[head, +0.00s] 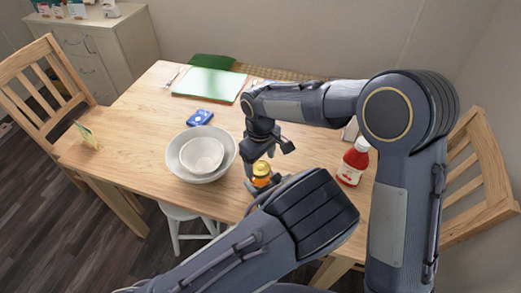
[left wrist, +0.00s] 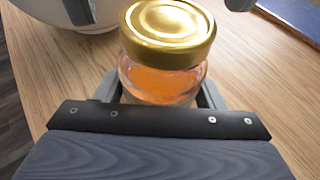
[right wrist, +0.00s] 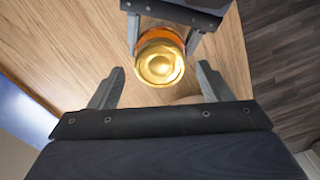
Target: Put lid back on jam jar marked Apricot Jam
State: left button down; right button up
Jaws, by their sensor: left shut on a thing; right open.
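A small glass jar with orange contents (head: 261,181) stands near the table's front edge. It also shows in the left wrist view (left wrist: 160,85), with no readable label. A gold lid (left wrist: 168,32) sits on its mouth and looks level; I cannot tell whether it is tight. The lid also shows in the right wrist view (right wrist: 159,63). My left gripper (left wrist: 160,100) is shut around the jar's glass body, below the lid. My right gripper (right wrist: 160,74) is open and empty, its fingertips apart on either side of the lid, not touching it.
A large white bowl (head: 175,166) with a smaller bowl (head: 202,154) inside stands left of the jar. A red bottle (head: 352,163) stands to the right. A blue item (head: 200,117) and green folder (head: 209,83) lie farther back. The table's left part (head: 125,120) is mostly clear.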

jog(key=shift+f, duration=0.8)
jog(key=shift+c, duration=0.3)
jog(key=c, duration=0.9)
jog(key=o, duration=1.1)
notch_tip(320, 180, up, 12)
jog(key=shift+r, duration=0.1)
pick_arm(q)
jog(key=shift+c, duration=1.3)
grip_release()
